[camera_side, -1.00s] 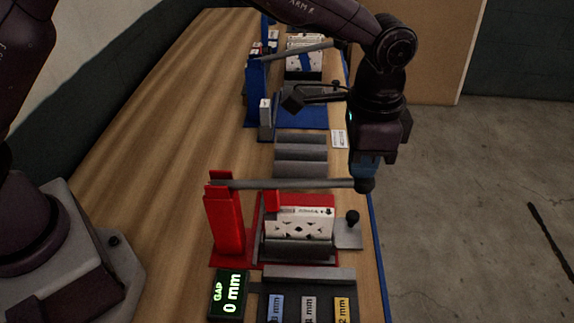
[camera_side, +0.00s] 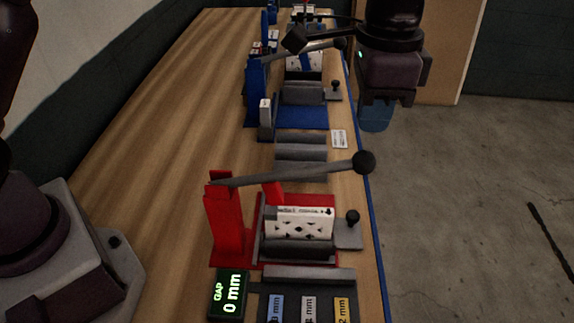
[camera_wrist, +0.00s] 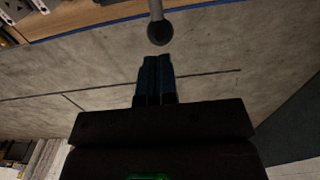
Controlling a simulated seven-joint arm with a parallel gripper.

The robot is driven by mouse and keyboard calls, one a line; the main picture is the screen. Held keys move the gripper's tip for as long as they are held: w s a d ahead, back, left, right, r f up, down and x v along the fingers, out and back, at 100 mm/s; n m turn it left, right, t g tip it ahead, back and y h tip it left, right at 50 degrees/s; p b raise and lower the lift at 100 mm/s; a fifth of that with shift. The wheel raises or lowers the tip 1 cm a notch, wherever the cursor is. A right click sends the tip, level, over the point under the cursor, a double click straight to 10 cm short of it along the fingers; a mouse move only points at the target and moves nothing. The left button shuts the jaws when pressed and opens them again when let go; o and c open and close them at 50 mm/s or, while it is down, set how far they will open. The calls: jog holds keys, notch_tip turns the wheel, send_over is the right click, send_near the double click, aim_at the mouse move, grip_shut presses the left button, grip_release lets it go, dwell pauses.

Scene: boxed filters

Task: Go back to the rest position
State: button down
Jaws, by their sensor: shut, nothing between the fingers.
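My gripper (camera_side: 375,118) is up beyond the table's right edge in the side view, clear of the red press. In the wrist view my gripper (camera_wrist: 155,62) has its two blue fingers together with nothing between them. The red press (camera_side: 226,220) stands at the near part of the table, its grey lever (camera_side: 300,172) tilted slightly up toward its black ball knob (camera_side: 364,162). The knob also shows just ahead of my fingertips in the wrist view (camera_wrist: 160,33), apart from them. A white patterned boxed filter (camera_side: 300,223) sits in the red press.
A display (camera_side: 230,294) reads GAP 0 mm, beside a rack of labelled shims (camera_side: 308,305). Grey blocks (camera_side: 301,152) lie between the red press and a blue press (camera_side: 257,90). The wooden table's left side (camera_side: 160,140) is clear; open floor lies right.

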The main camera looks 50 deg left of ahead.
jog(key=shift+r, duration=0.65)
jog(key=shift+w+f, duration=0.1)
jog(key=shift+s+a+f+n, duration=0.5)
jog(key=shift+s+a+f, duration=0.25)
jog(key=shift+s+f, duration=0.2)
jog(key=s+a+r+n+t, duration=0.2)
jog(key=s+a+r+n, duration=0.1)
jog(key=s+a, duration=0.7)
jog(key=s+a+r+n+t, duration=0.3)
jog(key=s+a+n, duration=0.2)
jog(key=s+a, duration=0.5)
jog(key=a, duration=0.3)
jog(key=shift+s+a+r+t, duration=0.3)
jog(key=shift+s+r, duration=0.05)
